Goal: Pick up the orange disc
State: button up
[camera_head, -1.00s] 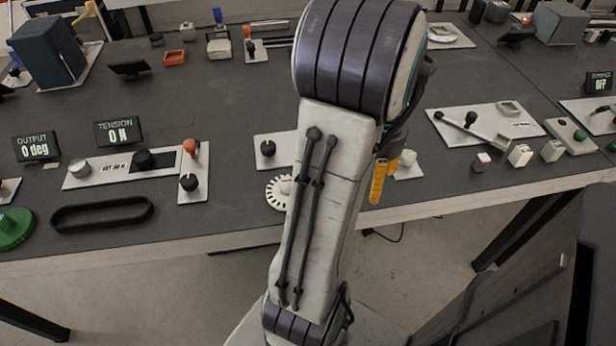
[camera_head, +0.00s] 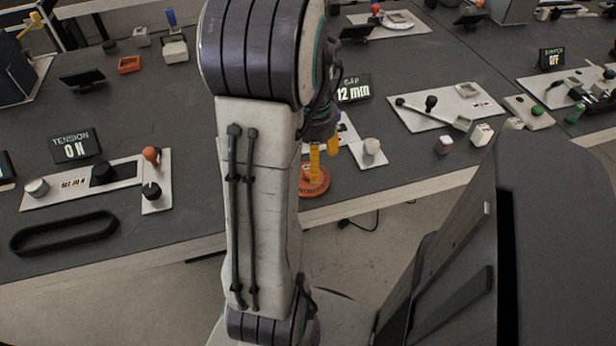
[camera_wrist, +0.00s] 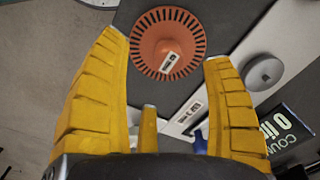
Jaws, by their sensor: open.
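The orange disc (camera_wrist: 190,31) lies flat near the front edge of the dark table. In the wrist view it has a ring of slots, a raised hub and a small white label. The disc also shows in the head view (camera_head: 316,187), partly hidden behind my arm and fingers. My gripper (camera_wrist: 166,50) is open, with its yellow fingers spread to either side of the disc in the wrist view and nothing between them. In the head view my gripper (camera_head: 323,160) points down over the disc; the exact gap is unclear.
A white plate with a grey knob (camera_wrist: 264,74) and a counter display (camera_wrist: 286,130) are beside the disc. A black belt loop (camera_head: 64,232) lies left. The table's front edge is close.

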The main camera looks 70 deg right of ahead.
jog(key=shift+w+f+b, duration=0.1)
jog(key=shift+f+b, duration=0.4)
jog(key=shift+f, duration=2.15)
grip_shut()
